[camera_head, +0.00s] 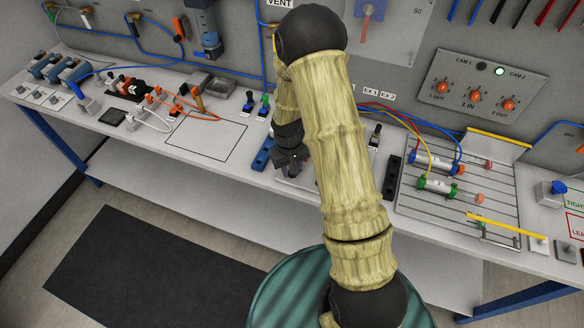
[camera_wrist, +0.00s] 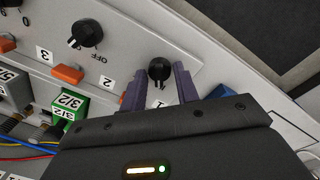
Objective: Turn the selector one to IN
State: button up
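In the wrist view, a black selector knob (camera_wrist: 159,69) sits on a light grey panel, with a label 1 just below it in the picture. My gripper (camera_wrist: 161,72) is open, with its two purple fingers on either side of this knob. I cannot tell whether they touch it. A pale pointer mark shows on the knob's lower edge; no IN marking is readable beside it. In the head view my gripper (camera_head: 290,160) is low over the bench, and my arm hides most of the panel there.
An upright panel (camera_head: 484,86) with orange knobs and CAM lamps stands at the right. A slotted board (camera_head: 460,205) lies below it.

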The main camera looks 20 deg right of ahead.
jog(key=shift+o, duration=1.4)
notch_tip(320, 180, up, 17)
jog(key=a+b, duration=0.1)
jog(key=b, duration=0.1)
jog(key=shift+r, duration=0.15)
jog(key=shift+s, duration=0.25)
jog(key=s+d+m+t, duration=0.1)
jog(key=s+t, duration=0.1)
jog(key=s, duration=1.2)
jog(key=shift+s+r+t+y, duration=0.2)
jog(key=shift+r+t+y, duration=0.1)
